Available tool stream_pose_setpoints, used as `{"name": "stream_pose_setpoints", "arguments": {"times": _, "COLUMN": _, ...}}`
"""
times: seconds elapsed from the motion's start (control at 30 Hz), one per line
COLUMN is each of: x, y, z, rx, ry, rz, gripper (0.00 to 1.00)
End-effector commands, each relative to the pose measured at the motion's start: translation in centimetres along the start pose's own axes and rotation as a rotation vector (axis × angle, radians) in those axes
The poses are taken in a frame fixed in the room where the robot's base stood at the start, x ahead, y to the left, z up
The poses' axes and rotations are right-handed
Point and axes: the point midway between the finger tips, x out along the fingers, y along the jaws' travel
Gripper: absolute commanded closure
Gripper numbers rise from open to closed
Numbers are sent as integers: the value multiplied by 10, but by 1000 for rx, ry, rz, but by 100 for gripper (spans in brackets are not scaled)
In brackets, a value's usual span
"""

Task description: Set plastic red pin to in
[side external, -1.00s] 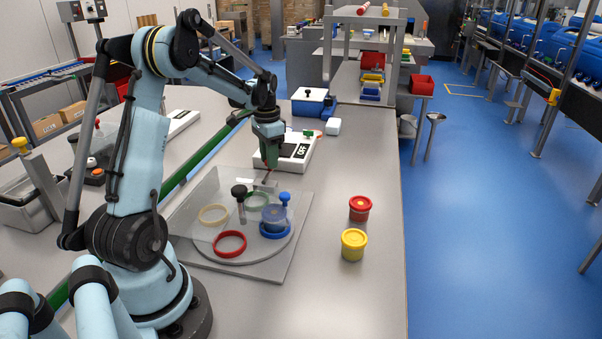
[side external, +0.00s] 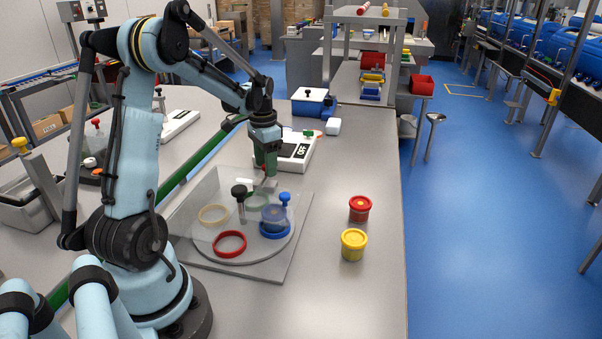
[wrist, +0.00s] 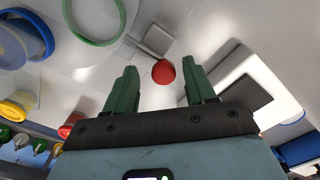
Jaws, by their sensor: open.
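The red pin (wrist: 163,72) shows as a round red head beside a small grey block (wrist: 157,40) in the wrist view. In the side view a bit of its red (side external: 264,168) shows by my fingers. My gripper (wrist: 161,75) is open, its two green fingers on either side of the red head with gaps visible. In the side view my gripper (side external: 267,174) points down at the far edge of the turntable plate (side external: 283,257).
The round disc carries a red ring (side external: 230,244), a yellow ring (side external: 213,214) and a blue tub (side external: 273,218) behind a clear sheet. A black knob (side external: 239,190) stands close by. A box marked OFF (side external: 298,150) is behind my gripper. Red (side external: 360,209) and yellow (side external: 353,245) tubs stand right.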

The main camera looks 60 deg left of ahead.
Motion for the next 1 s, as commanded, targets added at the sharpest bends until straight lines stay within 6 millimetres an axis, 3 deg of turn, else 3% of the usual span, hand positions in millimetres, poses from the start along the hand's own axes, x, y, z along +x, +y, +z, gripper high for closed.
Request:
{"name": "stream_pose_setpoints", "arguments": {"times": 0.27, "x": -16, "y": 0, "z": 0, "rx": 0, "ry": 1, "rz": -1, "gripper": 45}}
{"name": "stream_pose_setpoints", "arguments": {"times": 0.7, "x": -92, "y": 0, "z": 0, "rx": 0, "ry": 0, "rz": 0, "gripper": 45}}
{"name": "stream_pose_setpoints", "arguments": {"times": 1.0, "x": -119, "y": 0, "z": 0, "rx": 0, "ry": 0, "rz": 0, "gripper": 45}}
